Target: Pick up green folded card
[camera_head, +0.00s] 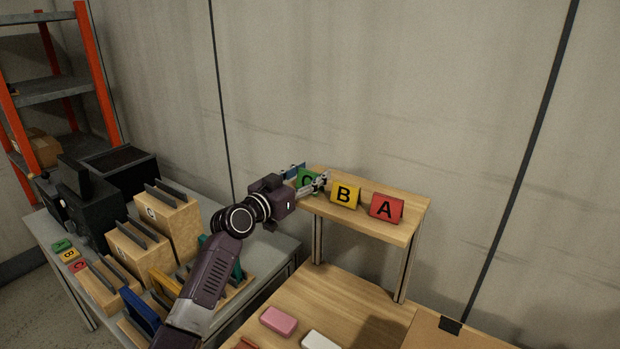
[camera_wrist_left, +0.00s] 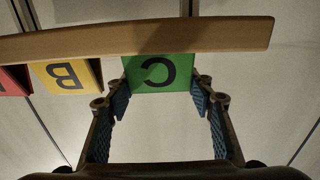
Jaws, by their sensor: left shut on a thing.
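The green folded card (camera_head: 304,177) with a letter C is at the left end of the raised wooden shelf (camera_head: 413,209). My left gripper (camera_head: 313,183) covers part of it in the head view. In the left wrist view, the green card (camera_wrist_left: 158,73) appears upside down between the two fingers of my left gripper (camera_wrist_left: 160,92), one at each side edge. The gripper is shut on the card. The card is at the shelf's edge; I cannot tell whether it is lifted. My right gripper is not in view.
A yellow card B (camera_head: 345,195) and a red card A (camera_head: 386,208) stand to the right on the same shelf. A pink block (camera_head: 279,321) and a white block (camera_head: 320,340) lie on the table below. Wooden holders (camera_head: 167,219) stand at left. The wall is close behind.

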